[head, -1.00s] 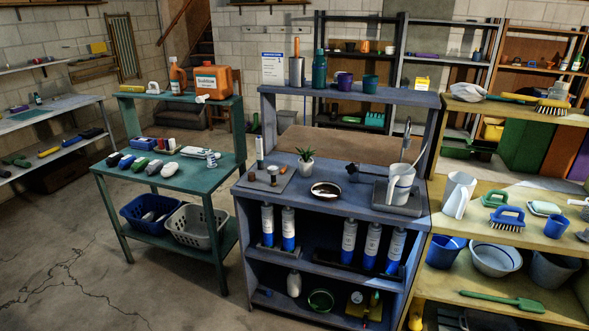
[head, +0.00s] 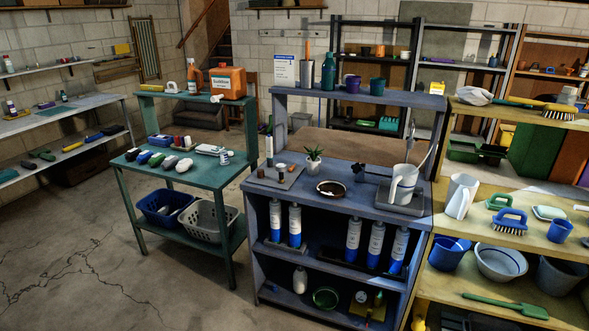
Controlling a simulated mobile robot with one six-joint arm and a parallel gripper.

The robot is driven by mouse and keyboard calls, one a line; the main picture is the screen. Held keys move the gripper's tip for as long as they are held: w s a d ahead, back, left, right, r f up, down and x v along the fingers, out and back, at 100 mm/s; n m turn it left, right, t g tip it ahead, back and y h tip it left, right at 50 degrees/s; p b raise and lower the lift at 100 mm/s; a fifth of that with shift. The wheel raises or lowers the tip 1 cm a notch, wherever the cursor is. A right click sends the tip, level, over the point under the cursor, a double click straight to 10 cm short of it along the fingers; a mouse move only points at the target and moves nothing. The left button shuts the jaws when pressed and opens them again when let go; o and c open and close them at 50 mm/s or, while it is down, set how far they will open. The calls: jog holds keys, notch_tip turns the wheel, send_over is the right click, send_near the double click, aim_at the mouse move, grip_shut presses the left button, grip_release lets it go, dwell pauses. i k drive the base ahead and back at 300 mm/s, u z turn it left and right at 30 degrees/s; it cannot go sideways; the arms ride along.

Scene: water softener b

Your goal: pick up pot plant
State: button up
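The pot plant (head: 313,160) is a small green spiky plant in a white pot. It stands upright on the worktop of the blue-grey bench (head: 400,211), left of the middle. To its left is a flat board with small items, and to its right, slightly nearer, is a dark round dish. My gripper is not in view, so its state does not show.
A board with small parts (head: 277,175), a dark dish (head: 331,188) and a white jug (head: 403,183) share the worktop. A raised shelf (head: 372,97) runs behind the plant. A green table (head: 188,176) stands left. Open concrete floor (head: 75,250) lies at front left.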

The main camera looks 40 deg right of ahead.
aim_at(313, 161)
jog(key=u, duration=0.8)
jog(key=k, duration=1)
jog(key=z, duration=0.75)
jog(key=i, duration=1.05)
jog(key=u, duration=0.1)
